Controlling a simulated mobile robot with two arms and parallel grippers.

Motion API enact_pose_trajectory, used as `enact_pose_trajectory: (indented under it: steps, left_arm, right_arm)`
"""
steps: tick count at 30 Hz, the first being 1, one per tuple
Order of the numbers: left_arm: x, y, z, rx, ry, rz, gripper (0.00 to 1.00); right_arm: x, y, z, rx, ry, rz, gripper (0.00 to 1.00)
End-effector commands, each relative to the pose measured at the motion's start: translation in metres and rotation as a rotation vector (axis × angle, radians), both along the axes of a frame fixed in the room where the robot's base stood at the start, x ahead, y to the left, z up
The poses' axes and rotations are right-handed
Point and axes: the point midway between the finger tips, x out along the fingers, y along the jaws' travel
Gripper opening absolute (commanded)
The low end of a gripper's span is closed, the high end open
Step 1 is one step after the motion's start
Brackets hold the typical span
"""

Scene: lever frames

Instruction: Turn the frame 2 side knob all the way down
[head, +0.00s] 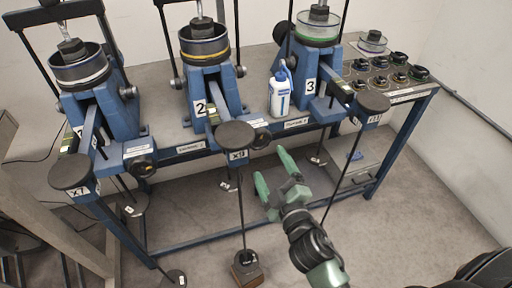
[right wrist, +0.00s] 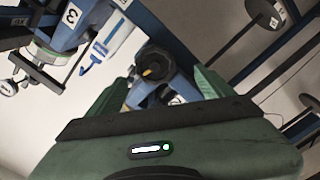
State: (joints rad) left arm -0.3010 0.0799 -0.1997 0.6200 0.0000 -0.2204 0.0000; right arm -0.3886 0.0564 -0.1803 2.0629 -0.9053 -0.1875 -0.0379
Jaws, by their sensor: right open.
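Frame 2 (head: 197,88) is the middle blue lever frame, marked with a 2. A round black knob (head: 260,138) sits on its front rail, right of the X-marked arm end. A smaller dark knob (head: 241,71) is on the right flank of its blue body. My right gripper (head: 272,171) is open and empty, in front of and below the front-rail knob, apart from it. In the right wrist view, a black knob (right wrist: 155,65) with a yellowish centre shows beyond and between the green fingers; it looks like the same front-rail knob. My left gripper is not in view.
Frame 1 (head: 97,100) stands left and frame 3 (head: 323,75) right. A white and blue bottle (head: 281,93) stands between frames 2 and 3. A black disc (head: 235,135) on a lever is close left of the knob.

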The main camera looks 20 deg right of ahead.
Motion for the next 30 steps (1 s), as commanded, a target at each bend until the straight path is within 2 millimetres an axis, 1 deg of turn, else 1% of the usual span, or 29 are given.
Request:
enact_pose_trajectory:
  steps: [1,3,8,16,24,25,26,27,29,30]
  left_arm:
    - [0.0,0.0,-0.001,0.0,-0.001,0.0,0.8]
    - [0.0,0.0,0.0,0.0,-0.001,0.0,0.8]
    - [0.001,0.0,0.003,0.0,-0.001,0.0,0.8]
    - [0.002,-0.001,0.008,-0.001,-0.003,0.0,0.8]
    - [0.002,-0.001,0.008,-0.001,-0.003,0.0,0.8]
    - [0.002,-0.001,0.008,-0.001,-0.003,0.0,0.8]
    - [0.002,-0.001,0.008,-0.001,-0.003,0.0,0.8]
    - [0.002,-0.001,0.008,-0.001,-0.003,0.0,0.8]
    - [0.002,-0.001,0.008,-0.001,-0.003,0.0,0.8]
    - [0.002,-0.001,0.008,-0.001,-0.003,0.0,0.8]
  right_arm:
    - [0.0,-0.002,0.006,-0.015,-0.014,-0.006,0.82]
    - [0.003,-0.002,0.01,-0.023,-0.022,-0.009,0.82]
    - [0.017,-0.002,0.012,-0.024,-0.024,-0.007,0.82]
    - [0.057,0.0,0.012,-0.023,-0.023,-0.007,0.82]
    - [0.098,0.001,0.01,-0.023,-0.022,-0.008,0.82]
    - [0.099,0.001,0.01,-0.022,-0.02,-0.007,0.79]
    - [0.097,0.001,0.009,-0.021,-0.019,-0.007,0.71]
    - [0.097,0.001,0.009,-0.021,-0.019,-0.007,0.6]
    - [0.096,0.001,0.009,-0.02,-0.019,-0.007,0.43]
    - [0.096,0.001,0.008,-0.02,-0.018,-0.007,0.32]
